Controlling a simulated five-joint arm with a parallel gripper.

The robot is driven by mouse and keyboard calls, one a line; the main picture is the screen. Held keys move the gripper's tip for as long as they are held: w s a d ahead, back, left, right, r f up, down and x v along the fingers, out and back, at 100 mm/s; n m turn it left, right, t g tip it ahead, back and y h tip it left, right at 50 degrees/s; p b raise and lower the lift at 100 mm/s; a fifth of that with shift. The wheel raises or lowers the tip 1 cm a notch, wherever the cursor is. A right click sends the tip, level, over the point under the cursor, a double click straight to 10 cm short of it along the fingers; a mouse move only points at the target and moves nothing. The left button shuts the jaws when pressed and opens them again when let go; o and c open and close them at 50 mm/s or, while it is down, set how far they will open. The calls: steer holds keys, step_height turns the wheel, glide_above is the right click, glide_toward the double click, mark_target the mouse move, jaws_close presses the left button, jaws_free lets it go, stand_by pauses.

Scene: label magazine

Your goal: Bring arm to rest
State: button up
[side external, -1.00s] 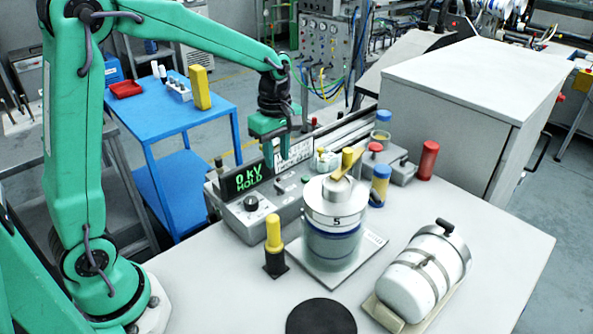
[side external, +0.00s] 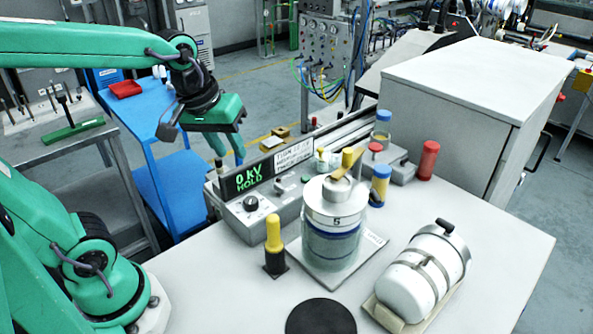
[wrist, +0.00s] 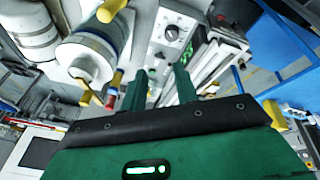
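My gripper (side external: 229,152) hangs in the air left of the control box (side external: 250,217), near its display end, with its fingers pointing down. In the wrist view my gripper (wrist: 160,78) has its two fingers apart, with nothing between them. The box's display (side external: 246,180) reads "0 kV HOLD". A white label plate (side external: 293,157) stands upright to the right of the display, clear of my gripper. My upper arm links reach in from the left edge, partly out of frame.
A lidded cylinder marked 5 (side external: 335,219), a yellow-topped post (side external: 273,238), a white strapped tank (side external: 412,288) and a black disc (side external: 321,318) stand on the table. A blue side table (side external: 165,185) is behind my arm. A large white cabinet (side external: 455,80) is at right.

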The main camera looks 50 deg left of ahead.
steer(key=s+m+t, duration=0.1)
steer(key=s+m, duration=0.5)
steer(key=shift+d+t, duration=0.3)
steer(key=shift+t, duration=0.1)
steer(key=shift+s+f, duration=0.1)
stand_by(0.7)
